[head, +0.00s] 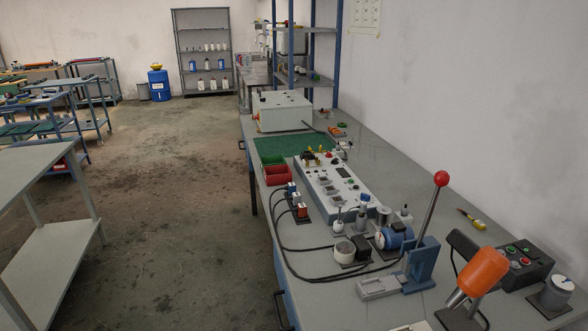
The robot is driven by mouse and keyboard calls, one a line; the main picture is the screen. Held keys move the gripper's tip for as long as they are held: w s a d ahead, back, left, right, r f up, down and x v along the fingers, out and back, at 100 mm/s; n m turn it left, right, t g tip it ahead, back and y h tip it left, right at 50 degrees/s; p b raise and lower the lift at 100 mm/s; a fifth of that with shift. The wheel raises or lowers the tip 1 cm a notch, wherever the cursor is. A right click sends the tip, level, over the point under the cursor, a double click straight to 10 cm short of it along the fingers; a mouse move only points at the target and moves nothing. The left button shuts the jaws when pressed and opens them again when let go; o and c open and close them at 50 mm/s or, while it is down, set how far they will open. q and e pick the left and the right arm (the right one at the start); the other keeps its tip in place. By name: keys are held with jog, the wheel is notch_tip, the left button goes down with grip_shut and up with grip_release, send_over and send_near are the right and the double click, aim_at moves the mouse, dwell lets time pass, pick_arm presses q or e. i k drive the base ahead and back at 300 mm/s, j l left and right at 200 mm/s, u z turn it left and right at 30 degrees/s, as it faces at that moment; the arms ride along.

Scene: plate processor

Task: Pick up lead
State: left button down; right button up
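Black leads (283,252) run along the left part of the long grey workbench (385,170). They start near small red and blue connectors (302,211) beside the grey control panel and curve toward the blue lever press (421,262). I cannot tell which single lead is meant, and their far ends are partly hidden behind the parts near the press. Neither of my grippers is in view.
The grey panel (325,179), red bin (277,176), green mat (290,145) and white box (284,108) crowd the bench. An orange-headed tool (484,270) and a black button box (522,262) stand at front right. The floor (165,200) left of the bench is clear.

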aim_at(478, 223)
jog(key=l+z, duration=0.25)
jog(key=z, duration=0.25)
jog(key=i+l+z, duration=0.2)
jog(key=z, duration=0.25)
jog(key=u, duration=0.3)
